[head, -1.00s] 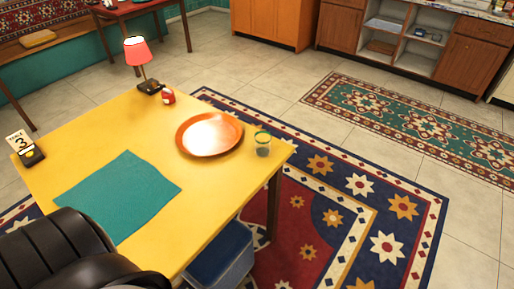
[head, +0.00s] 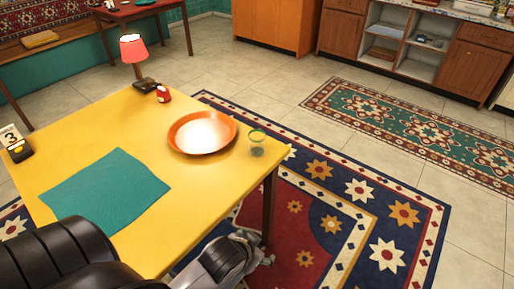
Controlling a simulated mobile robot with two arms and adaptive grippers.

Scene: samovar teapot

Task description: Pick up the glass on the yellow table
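The glass (head: 257,145) is a small clear tumbler with a green rim. It stands upright near the right corner of the yellow table (head: 190,210), just right of an orange plate (head: 202,133). My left gripper (head: 268,259) seems to be the grey and black one at the bottom centre, low beside the table's front right edge. It is well below the glass in the picture and apart from it. Its fingers are too small and angled to tell open from shut. My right gripper is not in view.
A teal mat (head: 105,195), a red lamp (head: 133,48), a small red item (head: 163,94) and a number card (head: 15,143) are on the table. A black padded thing (head: 65,258) blocks the lower left. Patterned rugs (head: 345,215) cover open floor to the right.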

